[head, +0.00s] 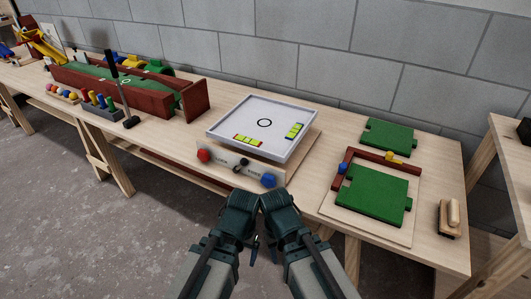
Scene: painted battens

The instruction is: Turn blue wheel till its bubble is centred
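The blue wheel (268,181) is at the right end of the front panel (225,158) of a white tilting tray (228,115). A red wheel (204,155) is at its left end. One yellow-green vial (247,140) lies along the tray's front edge and another vial (294,131) along its right side. The bubbles are too small to place surely. My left gripper (240,212) and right gripper (277,208) are side by side in front of the bench, below the blue wheel and apart from it. Their fingertips are not clear.
A small black knob (244,161) sits between the wheels. Right of the tray are a green board (370,196) in a frame and a wooden brush (451,215). A long red trough (135,88) and an upright black hammer (119,90) stand left.

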